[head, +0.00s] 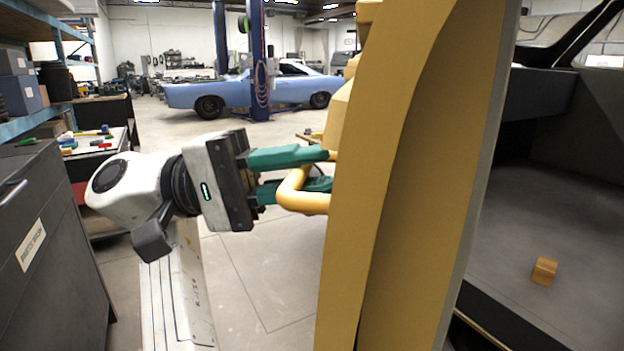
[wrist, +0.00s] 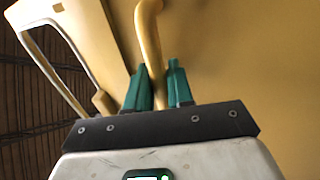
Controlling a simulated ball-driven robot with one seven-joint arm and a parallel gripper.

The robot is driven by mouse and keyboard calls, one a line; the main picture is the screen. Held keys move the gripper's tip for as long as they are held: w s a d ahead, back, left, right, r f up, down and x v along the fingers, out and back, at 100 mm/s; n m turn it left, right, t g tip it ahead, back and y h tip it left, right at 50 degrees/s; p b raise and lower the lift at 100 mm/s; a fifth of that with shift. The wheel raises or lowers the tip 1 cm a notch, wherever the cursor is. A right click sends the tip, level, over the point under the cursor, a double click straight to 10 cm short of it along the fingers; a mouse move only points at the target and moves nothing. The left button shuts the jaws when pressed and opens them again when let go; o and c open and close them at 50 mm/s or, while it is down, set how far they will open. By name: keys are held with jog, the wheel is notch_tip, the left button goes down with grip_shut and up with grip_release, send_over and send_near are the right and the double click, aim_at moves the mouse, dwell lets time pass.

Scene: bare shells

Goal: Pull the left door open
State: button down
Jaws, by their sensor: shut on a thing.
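The yellow door (head: 367,200) stands upright in the middle of the head view, seen nearly edge-on. It stands swung out, with the dark opening to its right. Its outer face fills much of the wrist view (wrist: 235,55). A curved yellow bar handle (head: 296,198) sticks out from the door's left side; it also shows in the wrist view (wrist: 149,45). My gripper (head: 320,170) has its green fingers shut on the handle, one on each side of it.
Right of the door is a grey interior floor (head: 520,230) with a small wooden block (head: 544,270). A dark cabinet (head: 50,240) stands close on the left. A blue car (head: 250,92) and a lift post are far behind. Bare concrete lies beneath my gripper.

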jog(key=shift+f, duration=0.1)
jog(key=c, duration=1.2)
grip_release()
jog(key=shift+o, duration=0.2)
